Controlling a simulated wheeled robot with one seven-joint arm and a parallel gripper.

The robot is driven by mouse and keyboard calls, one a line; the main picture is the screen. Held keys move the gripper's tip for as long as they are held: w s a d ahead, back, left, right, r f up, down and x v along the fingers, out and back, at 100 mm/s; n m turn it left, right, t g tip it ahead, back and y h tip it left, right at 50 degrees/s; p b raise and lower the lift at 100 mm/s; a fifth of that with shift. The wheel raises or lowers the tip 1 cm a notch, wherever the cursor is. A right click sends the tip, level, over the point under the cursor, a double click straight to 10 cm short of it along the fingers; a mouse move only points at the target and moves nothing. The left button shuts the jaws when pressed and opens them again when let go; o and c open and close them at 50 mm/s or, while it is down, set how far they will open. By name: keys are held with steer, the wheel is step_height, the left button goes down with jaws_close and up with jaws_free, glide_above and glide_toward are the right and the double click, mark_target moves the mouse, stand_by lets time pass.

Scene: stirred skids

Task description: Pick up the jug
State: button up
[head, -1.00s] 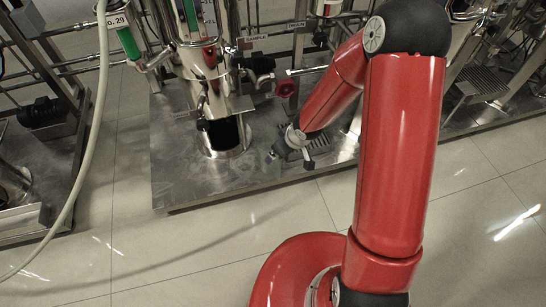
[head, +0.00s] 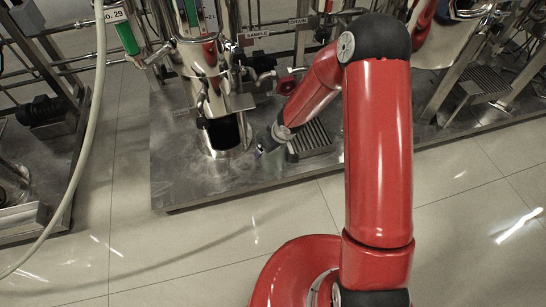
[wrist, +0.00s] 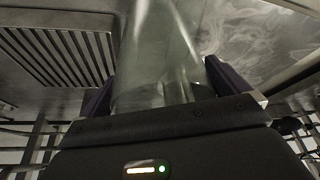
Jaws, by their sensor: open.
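The jug (wrist: 158,45) is a clear, see-through vessel in the wrist view. It stands between the two dark fingers of my gripper (wrist: 163,82), one on each side. The gripper is open around the jug, and I cannot tell whether either finger touches it. The lower part of the gripper body hides the near end of the jug. In the head view my gripper (head: 268,146) is low over the metal skid, and the jug cannot be made out clearly there.
A slotted drain grate (wrist: 62,52) lies beside the jug. In the head view a steel vessel column (head: 222,130) stands just left of my gripper. A red valve handle (head: 286,85) and pipes are behind. The tiled floor (head: 200,245) in front is clear.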

steer(key=c, duration=1.1)
